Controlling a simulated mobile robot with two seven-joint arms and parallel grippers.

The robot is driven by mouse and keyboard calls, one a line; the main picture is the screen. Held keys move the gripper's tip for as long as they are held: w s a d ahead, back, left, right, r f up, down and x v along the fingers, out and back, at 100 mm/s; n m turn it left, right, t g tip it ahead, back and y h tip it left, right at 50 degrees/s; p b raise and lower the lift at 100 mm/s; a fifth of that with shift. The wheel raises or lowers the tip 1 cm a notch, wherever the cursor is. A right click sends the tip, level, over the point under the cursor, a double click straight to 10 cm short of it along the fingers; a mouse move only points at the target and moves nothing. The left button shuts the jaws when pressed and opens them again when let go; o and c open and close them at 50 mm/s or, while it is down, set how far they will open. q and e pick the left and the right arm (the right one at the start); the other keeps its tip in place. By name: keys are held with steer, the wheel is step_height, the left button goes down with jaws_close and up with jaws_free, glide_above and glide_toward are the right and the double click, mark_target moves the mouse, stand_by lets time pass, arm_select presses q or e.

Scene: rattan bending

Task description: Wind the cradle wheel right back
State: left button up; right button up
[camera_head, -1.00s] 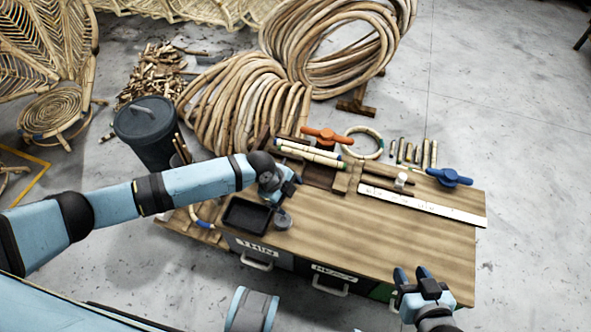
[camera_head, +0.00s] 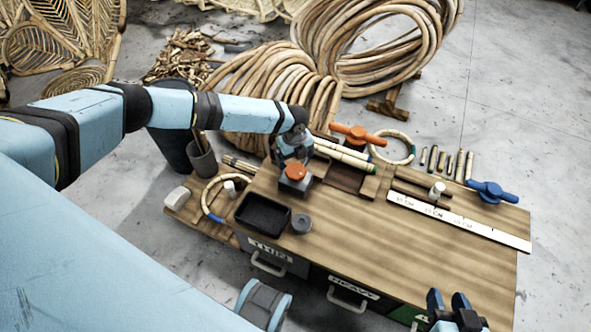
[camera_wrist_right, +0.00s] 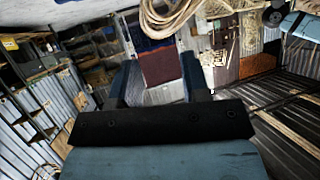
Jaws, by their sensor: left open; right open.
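An orange winged handwheel (camera_head: 357,134) stands at the back of the workbench, beside a wooden cradle (camera_head: 347,179) with pale green-marked canes (camera_head: 344,154) lying across it. A blue winged handwheel (camera_head: 493,192) is at the bench's right end. I cannot tell for sure which one is the cradle wheel. My left gripper (camera_head: 293,160) points down, open, just behind and above an orange round knob (camera_head: 296,171) on a dark block. Its fingertips are partly hidden. My right gripper (camera_head: 449,302) is open and empty at the bench's front right; its fingers also show in the right wrist view (camera_wrist_right: 155,84).
A black tray (camera_head: 263,214) and a small grey cup (camera_head: 301,223) sit at the front left. A white ruler (camera_head: 457,221) lies along the right side. A cane ring (camera_head: 391,147) and short cane pieces lie behind. The bench's front right top is clear.

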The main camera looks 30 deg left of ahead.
mark_target(295, 169)
arm_select(q)
step_height(295, 169, down, 5)
steer(key=shift+r+b, duration=0.15)
steer(key=shift+b, duration=0.4)
steer(key=shift+f, duration=0.45)
arm_select(e)
steer(key=shift+w+a+r+t+y, duration=0.3)
steer(key=shift+a+r+t, duration=0.1)
steer(key=shift+r, duration=0.2)
steer(key=shift+w+a+r+t+y, duration=0.2)
steer(key=shift+w+a+r+t, duration=0.15)
steer(key=shift+r, duration=0.25)
arm_select(q)
steer(key=c, duration=0.9)
arm_select(e)
steer(key=shift+d, duration=0.15)
